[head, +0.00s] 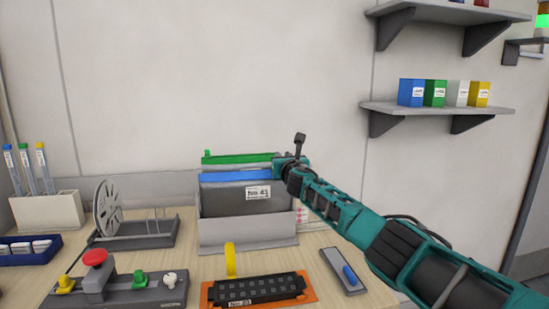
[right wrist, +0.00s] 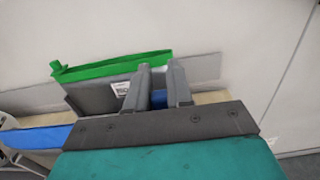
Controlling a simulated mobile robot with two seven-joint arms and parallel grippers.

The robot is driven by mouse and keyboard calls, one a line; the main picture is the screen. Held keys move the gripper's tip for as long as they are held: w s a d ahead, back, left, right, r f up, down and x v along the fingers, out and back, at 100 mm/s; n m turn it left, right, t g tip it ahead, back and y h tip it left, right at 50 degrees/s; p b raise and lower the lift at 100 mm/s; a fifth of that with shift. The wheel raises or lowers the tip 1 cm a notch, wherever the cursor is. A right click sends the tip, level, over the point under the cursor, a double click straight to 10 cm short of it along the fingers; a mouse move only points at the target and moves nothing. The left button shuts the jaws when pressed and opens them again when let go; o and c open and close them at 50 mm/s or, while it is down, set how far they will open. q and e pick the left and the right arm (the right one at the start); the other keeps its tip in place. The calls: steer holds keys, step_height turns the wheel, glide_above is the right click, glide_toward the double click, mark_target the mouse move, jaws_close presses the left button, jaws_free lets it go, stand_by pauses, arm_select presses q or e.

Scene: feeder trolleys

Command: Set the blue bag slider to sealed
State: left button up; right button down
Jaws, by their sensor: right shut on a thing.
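The blue bag (head: 226,199) is a dark grey pouch with a blue strip along its top and a label reading No 41. It stands upright in a grey holder (head: 246,234). My right gripper (head: 281,164) is at the right end of the blue strip. In the right wrist view its two fingers (right wrist: 160,72) are shut on a small blue piece, the blue bag slider (right wrist: 159,99). Part of the blue strip (right wrist: 35,137) shows at the lower left there. The fingers hide most of the slider. My left gripper is not in view.
A green-topped bag (head: 238,159) stands just behind the blue one. On the bench are a reel stand (head: 140,240), a control box with a red button (head: 95,258), an orange tray (head: 258,303) and a small grey plate with a blue part (head: 344,270). The wall is close behind.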

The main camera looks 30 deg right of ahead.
steer(key=shift+d, duration=0.2)
steer(key=c, duration=1)
jaws_free()
steer(key=shift+c, duration=0.2)
steer(key=shift+s, duration=0.15)
steer(key=shift+s+a+p, duration=0.1)
steer(key=shift+p, duration=0.2)
steer(key=shift+p+v, duration=0.95)
steer(key=shift+v, duration=0.1)
steer(key=v, duration=1)
steer(key=shift+s, duration=0.2)
